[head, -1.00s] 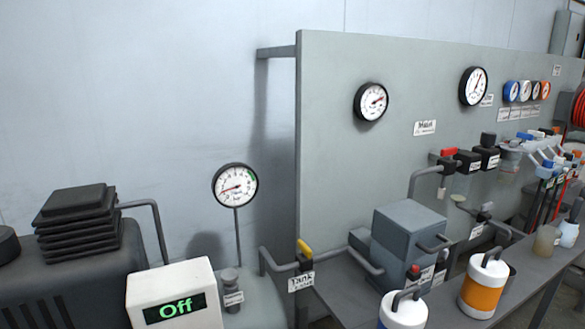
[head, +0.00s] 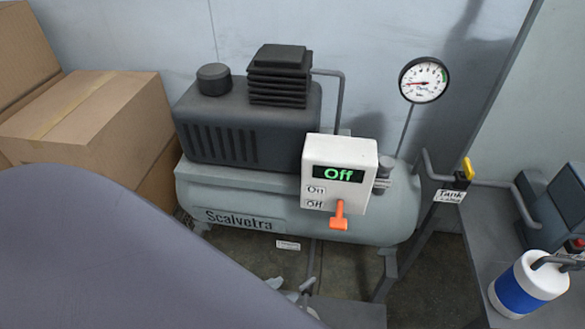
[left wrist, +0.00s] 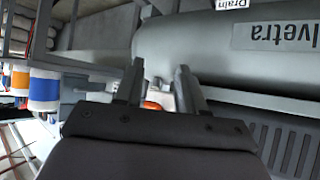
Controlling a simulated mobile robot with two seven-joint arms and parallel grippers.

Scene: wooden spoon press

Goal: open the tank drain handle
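The grey tank (head: 390,222) marked "Scalvetra" lies on its stand in the head view. A small white label (head: 288,245) sits below it; in the left wrist view a label (left wrist: 233,4) reads "Drain" at the top edge. I cannot make out the drain handle clearly; a thin grey pipe (head: 311,258) runs down under the tank. My right gripper is not in view.
A white control box (head: 340,160) reading "Off", with an orange lever (head: 339,215), stands at the tank's front. Cardboard boxes (head: 90,115) are at left. A yellow-handled valve (head: 467,168) labelled "Tank" and a blue-white bottle (head: 528,284) are at right.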

